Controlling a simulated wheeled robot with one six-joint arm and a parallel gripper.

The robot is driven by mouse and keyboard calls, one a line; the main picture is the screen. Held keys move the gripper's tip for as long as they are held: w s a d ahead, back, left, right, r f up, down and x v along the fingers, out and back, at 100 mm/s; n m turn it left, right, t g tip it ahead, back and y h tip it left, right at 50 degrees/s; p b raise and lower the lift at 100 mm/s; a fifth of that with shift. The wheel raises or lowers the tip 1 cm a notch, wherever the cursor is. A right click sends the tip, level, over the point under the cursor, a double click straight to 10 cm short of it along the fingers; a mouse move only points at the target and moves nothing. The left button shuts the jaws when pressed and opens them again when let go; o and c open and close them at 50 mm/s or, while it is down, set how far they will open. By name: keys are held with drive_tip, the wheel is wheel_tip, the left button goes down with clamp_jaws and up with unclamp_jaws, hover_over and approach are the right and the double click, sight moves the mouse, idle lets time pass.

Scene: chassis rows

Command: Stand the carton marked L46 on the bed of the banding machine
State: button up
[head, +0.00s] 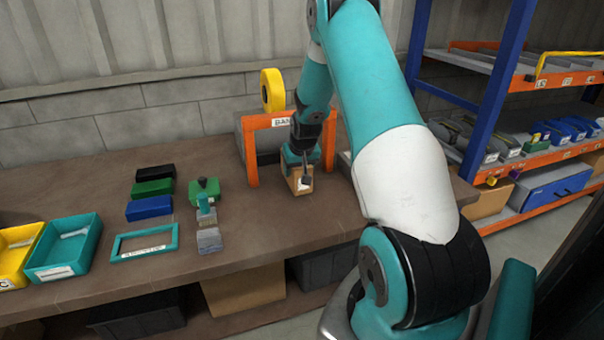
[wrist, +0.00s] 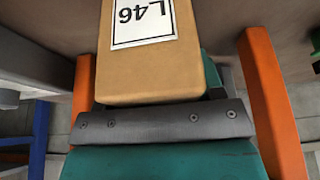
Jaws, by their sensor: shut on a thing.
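The tan carton (head: 293,184) shows in the head view below my gripper (head: 301,164), at the banding machine's front right. In the wrist view the carton (wrist: 150,80) fills the upper middle, and its white label reads L46 upside down. My gripper is shut on it. The banding machine (head: 250,157) has an orange arch with a partly hidden sign and a yellow roll on top. In the wrist view its orange posts (wrist: 272,100) stand on both sides of the carton. My arm hides part of the machine, and I cannot tell whether the carton's underside touches anything.
On the brown bench (head: 90,190) are black, green and blue blocks (head: 151,188), a green-topped tool (head: 205,195), a teal frame (head: 145,242), and teal (head: 65,247) and yellow bins. A blue-and-orange shelf rack (head: 500,90) stands at the right. A wall is behind.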

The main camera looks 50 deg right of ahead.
drive_tip(key=shift+w+d, duration=0.5)
drive_tip(key=shift+w, duration=0.3)
drive_tip(key=shift+w+d, duration=0.45)
drive_tip(key=shift+w, duration=0.35)
drive_tip(key=shift+w+d, duration=0.5)
drive_tip(key=shift+w, duration=0.3)
drive_tip(key=shift+s+a, duration=0.1)
drive_tip(key=shift+s, duration=0.05)
drive_tip(key=shift+f+b, duration=0.2)
drive_tip(key=shift+b, duration=0.1)
drive_tip(key=shift+f, duration=0.25)
drive_tip(key=o, duration=1.3)
drive_tip(key=shift+c, duration=0.2)
drive_tip(key=shift+s+a+r+b, duration=0.1)
drive_tip(key=shift+s+r+b, duration=0.1)
drive_tip(key=shift+r+b, duration=0.3)
drive_tip(key=s+a+b, duration=0.1)
drive_tip(key=s+a, duration=0.1)
drive_tip(key=s, duration=0.1)
drive_tip(key=s+a+b, duration=0.1)
drive_tip(key=s+a, duration=0.1)
drive_tip(key=s, duration=0.2)
drive_tip(key=s+a+b, duration=0.1)
drive_tip(key=s+a, duration=0.1)
drive_tip(key=s, duration=0.1)
drive_tip(key=shift+s+a+r, duration=0.1)
drive_tip(key=shift+s+a, duration=0.05)
drive_tip(key=shift+a, duration=0.05)
